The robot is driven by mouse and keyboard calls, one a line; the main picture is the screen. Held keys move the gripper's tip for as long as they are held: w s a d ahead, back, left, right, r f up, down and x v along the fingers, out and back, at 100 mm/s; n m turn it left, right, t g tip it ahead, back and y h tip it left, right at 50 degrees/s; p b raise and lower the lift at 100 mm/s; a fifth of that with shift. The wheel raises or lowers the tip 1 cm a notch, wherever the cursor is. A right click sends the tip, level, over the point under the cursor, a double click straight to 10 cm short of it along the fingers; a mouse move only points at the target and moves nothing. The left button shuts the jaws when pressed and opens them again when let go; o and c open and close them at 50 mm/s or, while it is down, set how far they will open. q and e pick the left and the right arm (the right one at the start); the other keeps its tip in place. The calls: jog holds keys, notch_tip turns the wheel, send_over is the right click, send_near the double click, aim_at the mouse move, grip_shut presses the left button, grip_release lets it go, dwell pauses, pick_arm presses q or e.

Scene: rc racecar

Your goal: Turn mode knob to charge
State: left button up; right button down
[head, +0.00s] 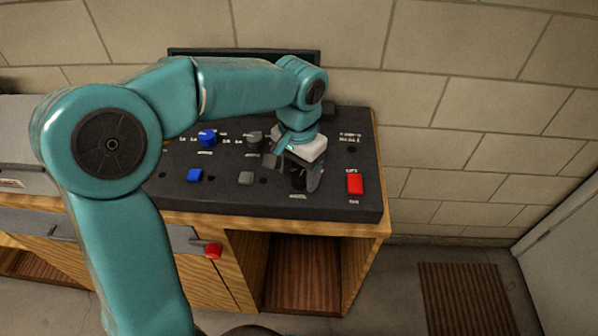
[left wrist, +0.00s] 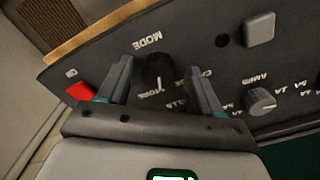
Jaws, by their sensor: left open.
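Whether the fingers touch the knob I cannot tell. The print around the knob is partly hidden by the fingers. In the head view my left gripper (head: 300,176) is over the right part of the panel, and the knob (head: 299,183) shows dark and partly covered beneath it. My right gripper is not in view.
A red switch (head: 355,184) is right of the knob in the head view. A grey knob (head: 254,137), a blue knob (head: 207,138), a blue button (head: 195,175) and a grey button (head: 246,178) are to its left. The panel stands on a wooden bench (head: 350,228) against a block wall.

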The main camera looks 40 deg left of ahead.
pick_arm(q)
jog(key=shift+f, duration=0.2)
jog(key=shift+d, duration=0.1)
jog(key=shift+c, duration=0.4)
jog(key=c, duration=1)
jog(key=n, duration=0.3)
jog(key=shift+n, duration=0.3)
jog(key=shift+w+r+n, duration=0.1)
jog(key=shift+n, duration=2)
